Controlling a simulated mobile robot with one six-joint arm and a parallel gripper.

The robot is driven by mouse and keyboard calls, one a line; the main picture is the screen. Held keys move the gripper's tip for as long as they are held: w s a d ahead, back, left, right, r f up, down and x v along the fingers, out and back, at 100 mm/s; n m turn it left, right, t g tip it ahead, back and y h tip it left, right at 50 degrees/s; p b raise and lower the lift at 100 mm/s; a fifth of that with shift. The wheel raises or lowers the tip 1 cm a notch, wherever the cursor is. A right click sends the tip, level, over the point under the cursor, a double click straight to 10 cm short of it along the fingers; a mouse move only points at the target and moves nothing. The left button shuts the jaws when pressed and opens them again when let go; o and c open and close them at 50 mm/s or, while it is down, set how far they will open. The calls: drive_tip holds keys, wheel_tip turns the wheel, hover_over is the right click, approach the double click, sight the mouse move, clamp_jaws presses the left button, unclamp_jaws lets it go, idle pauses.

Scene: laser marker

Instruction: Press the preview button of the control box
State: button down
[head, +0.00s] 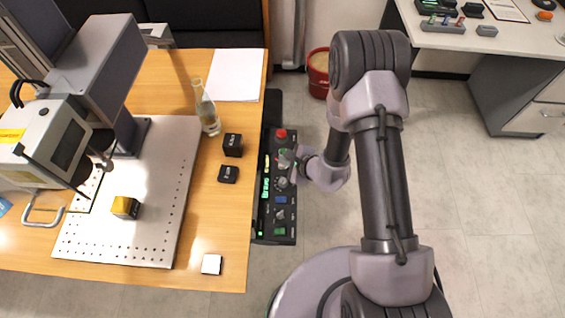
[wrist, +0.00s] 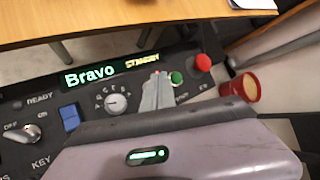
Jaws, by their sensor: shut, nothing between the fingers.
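The control box (head: 262,228) is a long dark panel beside the right edge of the wooden table. In the wrist view its panel (wrist: 60,90) shows the lit words "Bravo" and "STANDBY", a lettered dial (wrist: 116,103), a blue switch (wrist: 69,117) and a key switch (wrist: 22,133). A green button (wrist: 176,77) and a red button (wrist: 203,62) are at its right. I cannot read which button is preview. My gripper (wrist: 157,78) is shut and empty, its tips over the panel just left of the green button. The gripper (head: 288,158) hides part of the panel; contact cannot be told.
The wooden table (head: 225,265) holds a laser marker (head: 100,65), a perforated plate (head: 170,180), a glass bottle (head: 207,112) and small dark blocks (head: 232,145). A red bin (head: 318,75) stands on the floor beyond the box. The floor at right is clear.

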sight(284, 167)
wheel_tip(284, 167, up, 6)
drive_tip(key=p, duration=0.3)
drive_tip(key=shift+p, duration=0.4)
